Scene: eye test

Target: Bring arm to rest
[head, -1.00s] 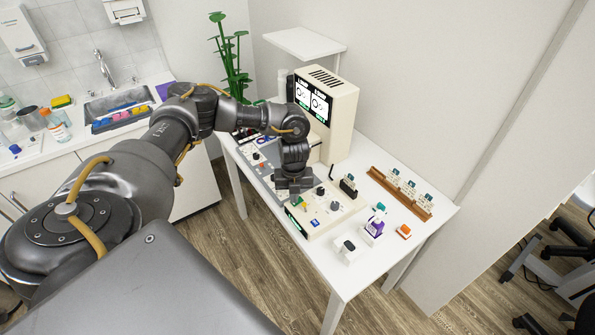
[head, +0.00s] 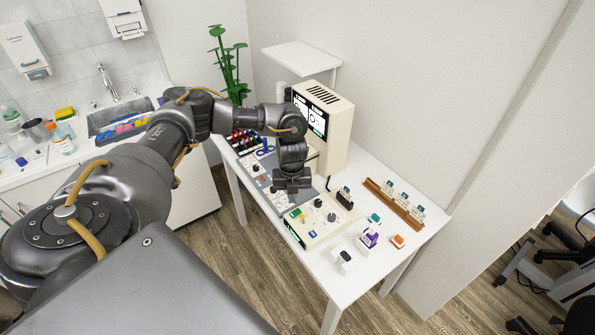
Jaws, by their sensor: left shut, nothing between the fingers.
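My left arm reaches in from the left over the white table (head: 318,285). My left gripper (head: 292,187) points down, shut and empty, above the grey panel and the back edge of a cream control box (head: 320,232) with knobs and coloured buttons. It appears apart from the box, though the exact gap is hard to judge. My right gripper is not in view.
A cream machine with screens (head: 325,115) stands close behind the gripper. A wooden rack (head: 393,203), a purple-and-white bottle (head: 369,238), an orange block (head: 397,241) and a white block (head: 345,258) are on the table's right part. A sink counter (head: 92,150) is at left.

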